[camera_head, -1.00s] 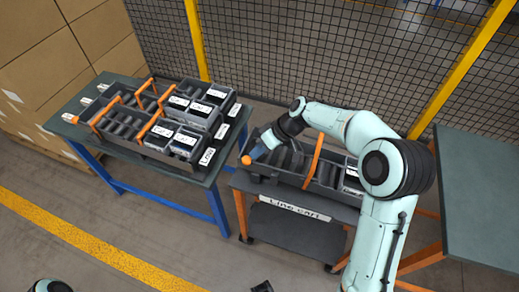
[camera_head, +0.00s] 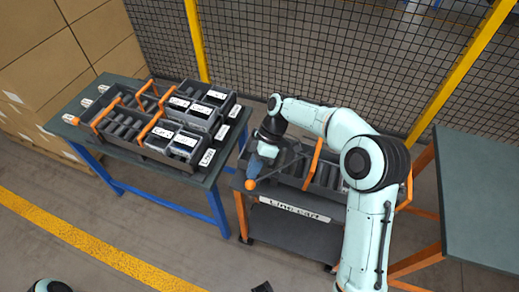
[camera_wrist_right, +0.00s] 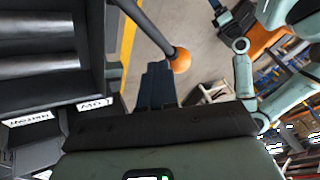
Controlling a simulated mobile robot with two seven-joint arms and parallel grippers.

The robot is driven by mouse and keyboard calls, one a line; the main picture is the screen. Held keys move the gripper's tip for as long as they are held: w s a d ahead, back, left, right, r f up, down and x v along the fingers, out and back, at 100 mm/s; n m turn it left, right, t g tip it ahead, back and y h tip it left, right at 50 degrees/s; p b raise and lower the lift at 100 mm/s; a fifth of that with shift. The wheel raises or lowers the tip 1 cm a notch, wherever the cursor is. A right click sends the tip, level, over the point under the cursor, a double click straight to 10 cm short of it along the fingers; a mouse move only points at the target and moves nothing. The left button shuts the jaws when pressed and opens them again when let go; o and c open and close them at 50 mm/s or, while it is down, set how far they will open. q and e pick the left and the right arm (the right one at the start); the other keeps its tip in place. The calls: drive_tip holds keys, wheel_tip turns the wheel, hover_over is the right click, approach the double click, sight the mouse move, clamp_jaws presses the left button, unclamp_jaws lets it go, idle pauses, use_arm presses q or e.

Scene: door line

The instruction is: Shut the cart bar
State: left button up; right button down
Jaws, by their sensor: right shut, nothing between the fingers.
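The line cart (camera_head: 295,215) stands mid-picture in the head view, its grey tray on top. The cart bar is a thin dark rod with an orange ball (camera_head: 250,185) at its end, at the tray's near left corner. In the right wrist view the rod (camera_wrist_right: 149,27) runs down to the ball (camera_wrist_right: 180,60). My right gripper (camera_head: 256,168) is shut and empty, its fingertips (camera_wrist_right: 158,72) close beside the rod and ball. I cannot tell whether they touch. A dark piece at the head view's bottom edge may be my left gripper (camera_head: 262,287); its jaws cannot be made out.
A blue-legged table (camera_head: 205,180) with trays and labelled bins stands left of the cart, a narrow gap between. Another table (camera_head: 480,190) stands to the right. A mesh fence (camera_head: 300,50) is behind. Orange handles (camera_head: 314,160) rise over the cart tray. The floor in front is open.

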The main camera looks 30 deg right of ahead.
drive_tip(key=s+n+g, duration=0.1)
drive_tip(key=n, duration=0.1)
drive_tip(key=s+n+h, duration=0.1)
drive_tip(key=shift+s+a+n+g+p, duration=0.2)
drive_tip(key=shift+n+g+p, duration=0.2)
use_arm(q)
drive_tip(key=shift+w+r+p, duration=0.2)
drive_tip(key=shift+r+p, duration=0.05)
drive_tip(key=shift+r, duration=0.25)
drive_tip(key=shift+w+r+p, duration=0.15)
drive_tip(key=shift+r+p, duration=0.05)
drive_tip(key=shift+r, duration=0.3)
use_arm(e)
drive_tip(key=shift+s+d+f+n+g+h, duration=0.1)
drive_tip(key=shift+s+n+g+h, duration=0.4)
drive_tip(key=shift+n, duration=0.4)
drive_tip(key=shift+s+d+n+g+h, duration=0.15)
drive_tip(key=shift+s+n+h, duration=0.25)
drive_tip(key=shift+s+n, duration=0.4)
drive_tip(key=shift+w, duration=0.1)
use_arm(q)
drive_tip(key=shift+w, duration=0.1)
use_arm(e)
drive_tip(key=shift+a, duration=0.1)
